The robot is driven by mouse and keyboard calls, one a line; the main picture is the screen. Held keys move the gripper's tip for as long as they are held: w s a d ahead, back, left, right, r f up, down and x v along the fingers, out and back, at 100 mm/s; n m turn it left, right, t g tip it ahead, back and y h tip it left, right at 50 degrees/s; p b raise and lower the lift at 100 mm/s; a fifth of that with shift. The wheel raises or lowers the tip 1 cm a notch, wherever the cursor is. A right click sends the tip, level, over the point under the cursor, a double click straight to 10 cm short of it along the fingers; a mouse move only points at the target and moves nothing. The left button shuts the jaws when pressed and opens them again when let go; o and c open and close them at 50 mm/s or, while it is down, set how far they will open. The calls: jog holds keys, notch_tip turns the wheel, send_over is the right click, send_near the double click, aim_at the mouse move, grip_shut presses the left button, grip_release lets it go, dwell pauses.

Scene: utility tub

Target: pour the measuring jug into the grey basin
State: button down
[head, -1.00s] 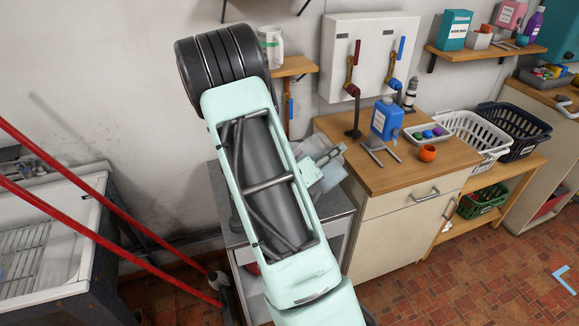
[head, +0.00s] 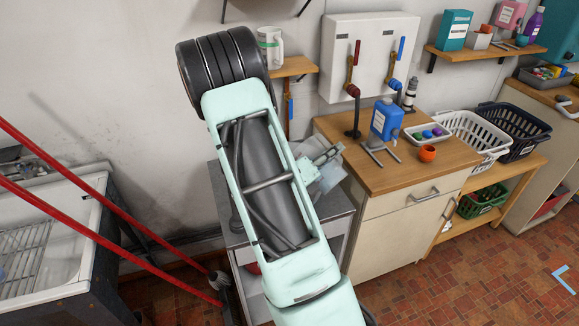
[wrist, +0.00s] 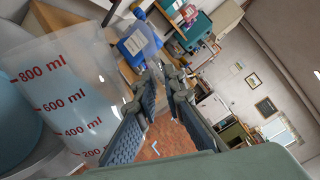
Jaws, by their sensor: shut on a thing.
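The measuring jug (wrist: 62,95) is clear with red millilitre marks and fills the left of the wrist view, tilted in the picture. A bluish body shows through or behind its wall at the far left. In the head view the pale jug (head: 328,178) is partly hidden behind my arm, above the grey-topped stand. My gripper (wrist: 160,85) is shut on the jug beside its wall; the exact grip point is unclear. It also shows in the head view (head: 322,160). I cannot make out the grey basin for certain; my arm covers much of the stand.
The grey-topped stand (head: 335,217) adjoins a wooden counter (head: 400,178) with a blue bottle (head: 386,119), an orange cup (head: 428,152) and a tray. A white sink (head: 85,245) and red bars (head: 120,215) are at the left. A white wall box (head: 368,50) with valves hangs behind.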

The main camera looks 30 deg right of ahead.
aim_at(318, 138)
jog(key=shift+w+a+r+n+p, duration=0.15)
jog(key=shift+w+r+n+p, duration=0.1)
jog(key=shift+w+n+p, duration=0.45)
dwell(1.3)
jog(key=shift+w+a+n+p, duration=0.2)
jog(key=shift+w+n+p, duration=0.3)
jog(key=shift+w, duration=0.3)
jog(key=shift+w+a+n+p, duration=0.2)
jog(key=shift+w+n+p, duration=0.25)
jog(key=shift+w, duration=0.35)
jog(key=shift+w+a+r+n+p, duration=0.1)
jog(key=shift+w+r+n+p, duration=0.25)
jog(key=shift+w+p, duration=0.3)
